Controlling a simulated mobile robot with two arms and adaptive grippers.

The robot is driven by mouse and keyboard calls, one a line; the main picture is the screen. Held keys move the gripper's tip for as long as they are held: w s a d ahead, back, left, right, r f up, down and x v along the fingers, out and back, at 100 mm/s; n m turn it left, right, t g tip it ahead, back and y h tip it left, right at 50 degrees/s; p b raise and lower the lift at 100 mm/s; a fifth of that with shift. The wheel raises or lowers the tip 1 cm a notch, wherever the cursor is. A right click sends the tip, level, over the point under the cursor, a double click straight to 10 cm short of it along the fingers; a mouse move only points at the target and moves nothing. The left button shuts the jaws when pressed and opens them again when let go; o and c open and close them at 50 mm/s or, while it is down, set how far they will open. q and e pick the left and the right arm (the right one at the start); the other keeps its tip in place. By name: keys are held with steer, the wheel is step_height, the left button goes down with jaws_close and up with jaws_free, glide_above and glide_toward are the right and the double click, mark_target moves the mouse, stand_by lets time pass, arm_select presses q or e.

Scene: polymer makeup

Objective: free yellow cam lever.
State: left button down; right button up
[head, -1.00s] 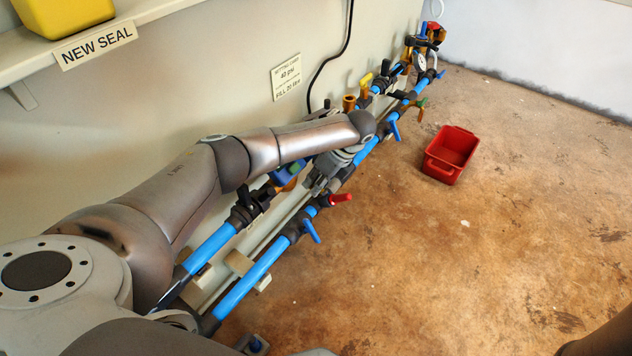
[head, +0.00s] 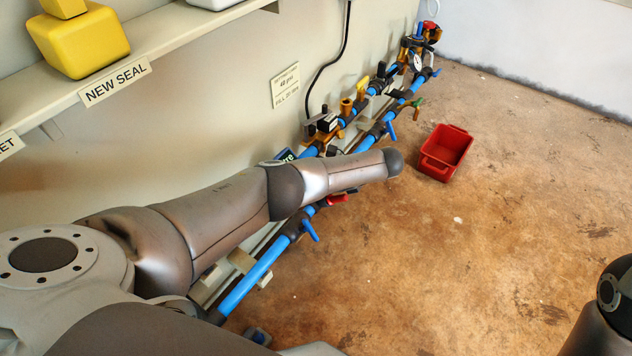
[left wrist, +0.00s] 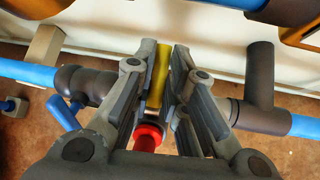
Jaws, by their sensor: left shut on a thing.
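In the left wrist view, a slim yellow lever (left wrist: 161,70) stands between the two grey fingers of my left gripper (left wrist: 163,50). The fingers are closed in on it from both sides. A red part (left wrist: 148,137) shows just below it, close to the fingers; how the two join is hidden. In the head view, my forearm covers the left gripper and the yellow lever. A red lever (head: 337,198) shows on the near blue pipe below my forearm. My right gripper is not in view.
Blue pipes (head: 252,282) with black fittings run along the wall. A blue lever (head: 310,231) sticks out on the near pipe. A red bin (head: 434,171) stands on the open floor. A yellow container (head: 77,42) is on the shelf at left.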

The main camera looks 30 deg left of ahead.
arm_select(q)
steer(key=shift+d+r+y+b, duration=0.1)
steer(key=shift+d+y+b, duration=0.15)
steer(key=shift+y+b, duration=0.6)
steer(key=c, duration=1.5)
jaws_free()
steer(key=shift+o, duration=0.2)
steer(key=shift+d, duration=0.1)
steer(key=v, duration=1.1)
steer(key=shift+d+r, duration=0.2)
steer(key=shift+d, duration=0.2)
steer(key=shift+s, duration=0.1)
